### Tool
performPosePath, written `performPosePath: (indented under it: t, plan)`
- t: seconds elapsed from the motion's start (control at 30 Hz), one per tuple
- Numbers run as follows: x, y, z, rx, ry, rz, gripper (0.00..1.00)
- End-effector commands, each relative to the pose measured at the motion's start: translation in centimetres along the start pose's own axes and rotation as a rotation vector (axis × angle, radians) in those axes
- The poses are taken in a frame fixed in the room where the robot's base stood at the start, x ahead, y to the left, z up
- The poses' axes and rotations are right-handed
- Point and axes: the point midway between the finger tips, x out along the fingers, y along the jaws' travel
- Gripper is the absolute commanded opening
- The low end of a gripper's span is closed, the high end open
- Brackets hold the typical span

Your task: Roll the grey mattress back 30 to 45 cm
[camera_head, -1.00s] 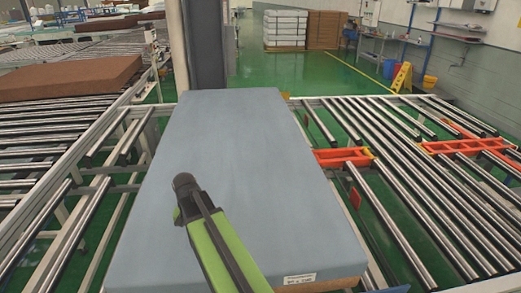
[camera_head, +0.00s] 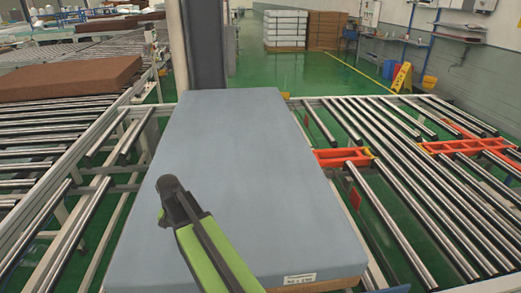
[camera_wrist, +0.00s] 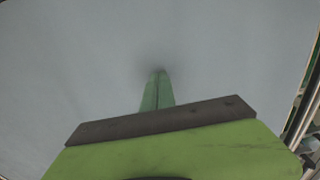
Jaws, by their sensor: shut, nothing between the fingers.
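The grey mattress (camera_head: 232,150) lies flat and long on the roller conveyor, with its top clear. A white label (camera_head: 299,279) shows at its near edge, above a brown side. In the wrist view the mattress surface (camera_wrist: 100,60) fills most of the picture. My gripper (camera_wrist: 157,74) is shut and empty, its tip pointing at the mattress top. A soft dark patch lies at the tip; I cannot tell whether it touches. In the head view my green arm reaches over the mattress's near left half, and the fingertips are hidden behind its dark end.
Steel rollers (camera_head: 400,170) run right of the mattress, with orange-red pieces (camera_head: 343,157) between them. More rollers and a brown mattress (camera_head: 70,80) are at the left. A dark column (camera_head: 203,45) stands just beyond the mattress's far end. A yellow floor sign (camera_head: 402,77) stands far right.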

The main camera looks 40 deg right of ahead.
Motion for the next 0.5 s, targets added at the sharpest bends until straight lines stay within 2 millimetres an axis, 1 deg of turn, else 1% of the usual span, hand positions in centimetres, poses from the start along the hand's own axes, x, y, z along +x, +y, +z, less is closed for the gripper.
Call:
performPosePath:
  t: [0.17, 0.5]
  plan:
    - [0.1, -0.8, 0.0, -0.002, 0.0, 0.0, 0.0]
    - [0.5, -3.6, -0.1, -0.003, 0.0, -0.001, 0.0]
